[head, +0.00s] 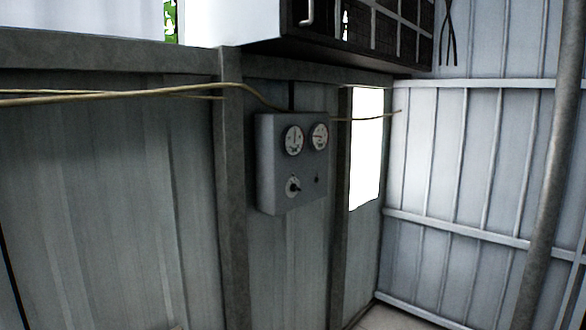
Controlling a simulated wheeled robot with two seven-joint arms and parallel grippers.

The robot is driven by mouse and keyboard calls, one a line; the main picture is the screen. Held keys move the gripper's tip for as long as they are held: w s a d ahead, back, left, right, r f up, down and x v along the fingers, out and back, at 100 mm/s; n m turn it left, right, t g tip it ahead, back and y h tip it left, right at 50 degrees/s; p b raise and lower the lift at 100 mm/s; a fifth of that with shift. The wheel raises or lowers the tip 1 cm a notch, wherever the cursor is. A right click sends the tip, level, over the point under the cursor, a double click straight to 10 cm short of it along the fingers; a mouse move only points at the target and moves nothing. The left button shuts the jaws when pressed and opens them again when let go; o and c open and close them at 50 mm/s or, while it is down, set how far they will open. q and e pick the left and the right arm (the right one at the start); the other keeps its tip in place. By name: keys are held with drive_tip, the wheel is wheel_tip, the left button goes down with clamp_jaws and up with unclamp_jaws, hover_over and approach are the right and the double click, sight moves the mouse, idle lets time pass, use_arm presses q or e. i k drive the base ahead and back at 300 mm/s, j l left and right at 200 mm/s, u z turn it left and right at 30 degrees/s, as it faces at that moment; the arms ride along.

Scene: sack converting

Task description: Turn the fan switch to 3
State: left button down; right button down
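A grey control box (266,165) is fixed to the corrugated metal wall near the middle of the head view. Two round white gauges (294,140) sit side by side on its upper front. A small dark button or toggle (317,180) sits to the right of the knob. Neither of my grippers is in view, and nothing touches the box.
A yellowish cable (130,95) runs along the wall above the box. Metal posts (231,200) flank the box. A bright opening (366,150) is to its right. A dark slatted unit (375,30) overhangs above. A diagonal pipe (550,160) stands at the right. The space before the box looks clear.

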sight(293, 187)
drive_tip(key=i+l, duration=0.3)
drive_tip(key=l, duration=0.2)
drive_tip(key=i+l, duration=0.3)
drive_tip(key=l, duration=0.2)
drive_tip(key=i+l, duration=0.3)
drive_tip(key=l, duration=0.2)
drive_tip(key=i+l, duration=0.25)
drive_tip(key=l, duration=0.2)
drive_tip(key=i+l, duration=0.3)
drive_tip(key=l, duration=0.2)
drive_tip(key=z, duration=0.05)
